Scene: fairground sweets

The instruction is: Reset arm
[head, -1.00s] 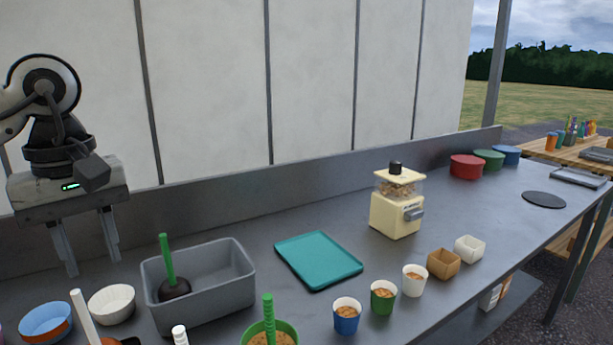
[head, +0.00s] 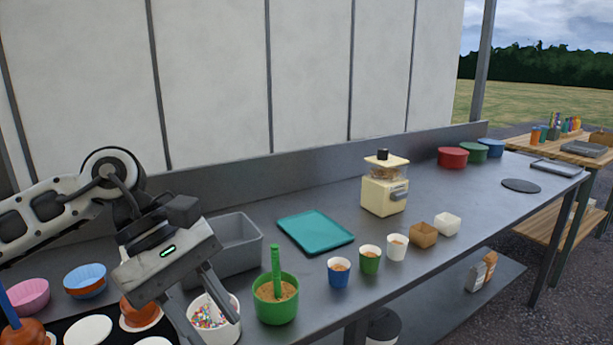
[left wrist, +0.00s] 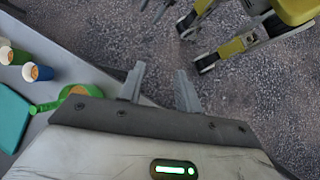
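My left gripper (head: 212,330) is in the lower left of the head view, tilted, with its fingers apart and nothing between them. In that view its fingers overlap a white tub of coloured sprinkles (head: 210,315); I cannot tell whether they touch it. In the left wrist view the gripper (left wrist: 160,70) shows an empty gap between its fingers, with gravel ground behind. My right gripper is in neither view.
Close by are a grey bin (head: 240,233), partly hidden by my arm, and a green tub (head: 275,308) with an upright green handle. A teal tray (head: 315,232), small cups and a cream dispenser (head: 385,190) stand further right.

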